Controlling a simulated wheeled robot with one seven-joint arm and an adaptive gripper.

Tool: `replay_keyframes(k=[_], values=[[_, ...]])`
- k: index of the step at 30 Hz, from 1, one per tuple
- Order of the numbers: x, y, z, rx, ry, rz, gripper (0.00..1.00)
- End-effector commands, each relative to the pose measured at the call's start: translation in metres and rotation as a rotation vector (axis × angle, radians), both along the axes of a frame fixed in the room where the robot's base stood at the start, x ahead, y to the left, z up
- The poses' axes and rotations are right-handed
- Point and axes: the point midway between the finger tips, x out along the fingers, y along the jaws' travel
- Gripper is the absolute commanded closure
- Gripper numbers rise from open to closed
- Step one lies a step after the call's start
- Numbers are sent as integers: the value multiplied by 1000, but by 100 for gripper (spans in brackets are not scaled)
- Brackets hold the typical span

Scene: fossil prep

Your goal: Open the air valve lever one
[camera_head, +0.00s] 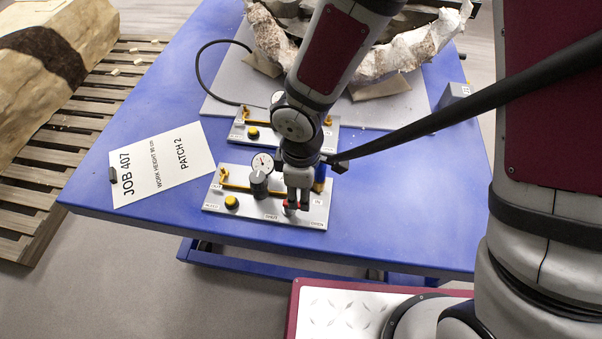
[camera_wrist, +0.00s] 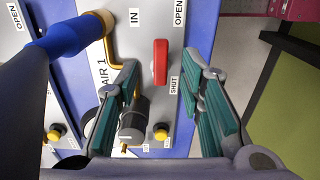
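The red valve lever (camera_wrist: 160,62) is on the grey panel marked AIR 1 (camera_wrist: 147,40). In the wrist view its lower end is beside the SHUT label, and the OPEN label is farther up. My gripper (camera_wrist: 164,65) is open, with one green-padded finger to each side of the lever and visible gaps between. In the head view my gripper (camera_head: 298,203) points down over the right part of the front panel (camera_head: 240,209). It hides most of the lever (camera_head: 286,205), of which a little red shows. Whether the fingertips reach down beside the lever is hard to tell.
The front panel also carries a gauge (camera_head: 263,162), a dark knob (camera_head: 259,184) and a yellow button (camera_head: 231,202). A similar panel (camera_head: 240,133) stands behind. A JOB 407 sheet (camera_head: 160,165) lies left on the blue table (camera_head: 400,215). The fossil block (camera_head: 410,52) is at the back.

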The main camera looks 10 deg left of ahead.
Motion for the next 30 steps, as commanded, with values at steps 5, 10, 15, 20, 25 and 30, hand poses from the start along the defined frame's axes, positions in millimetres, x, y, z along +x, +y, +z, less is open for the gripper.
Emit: replay_keyframes(k=[5,10,15,20,25,30], values=[[2,0,39,3,-6,-4,65],[1,0,64,2,-4,-3,65],[0,0,76,0,-1,-1,65],[0,0,78,-1,1,1,65],[0,0,78,0,0,1,65],[0,0,77,0,0,1,65]])
